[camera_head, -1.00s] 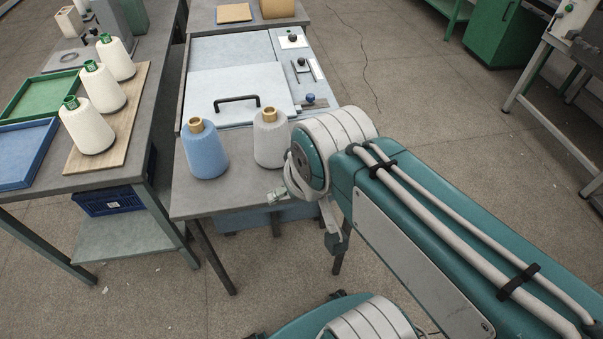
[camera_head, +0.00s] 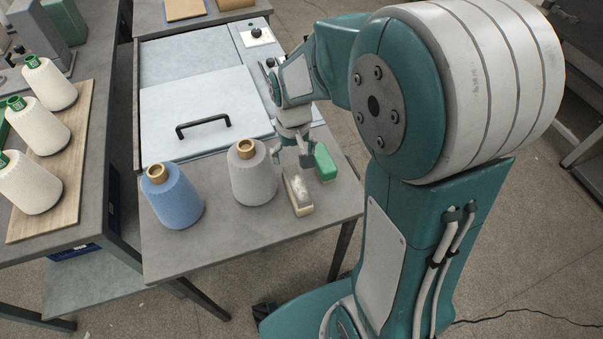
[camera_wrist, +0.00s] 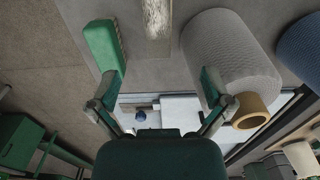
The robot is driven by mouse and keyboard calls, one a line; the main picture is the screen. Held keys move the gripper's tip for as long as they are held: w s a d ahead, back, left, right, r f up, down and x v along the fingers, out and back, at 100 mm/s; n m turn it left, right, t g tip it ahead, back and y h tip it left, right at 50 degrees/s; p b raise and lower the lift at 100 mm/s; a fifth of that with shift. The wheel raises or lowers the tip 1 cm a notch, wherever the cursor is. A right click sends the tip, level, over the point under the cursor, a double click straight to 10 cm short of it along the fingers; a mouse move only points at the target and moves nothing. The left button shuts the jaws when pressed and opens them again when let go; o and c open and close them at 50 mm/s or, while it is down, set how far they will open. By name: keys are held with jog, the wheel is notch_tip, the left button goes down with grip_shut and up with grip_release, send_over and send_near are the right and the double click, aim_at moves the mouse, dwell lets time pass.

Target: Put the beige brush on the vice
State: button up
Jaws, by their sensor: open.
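The beige brush (camera_head: 299,193) lies on the grey table near its front right, just right of the grey yarn cone. Its pale upper part also shows at the top of the wrist view (camera_wrist: 157,18). My gripper (camera_head: 291,158) points down just behind the brush, with its fingers apart and nothing between them. In the wrist view my fingers (camera_wrist: 160,82) are spread wide, and the brush lies beyond them, apart from both. A grey-green, block-like machine part (camera_head: 62,35) at the upper left may be the vice; I cannot tell for sure.
The grey cone (camera_head: 254,174) and blue cone (camera_head: 173,197) stand to the left. A lidded panel with a black handle (camera_head: 204,124) lies behind. White cones stand on a wooden board (camera_head: 62,184).

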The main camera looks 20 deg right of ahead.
send_over(297, 183)
jog(key=f, duration=0.6)
jog(key=shift+w+a, duration=0.15)
jog(key=shift+a, duration=0.1)
jog(key=f, duration=0.5)
jog(key=shift+d, duration=0.25)
jog(key=c, duration=1.3)
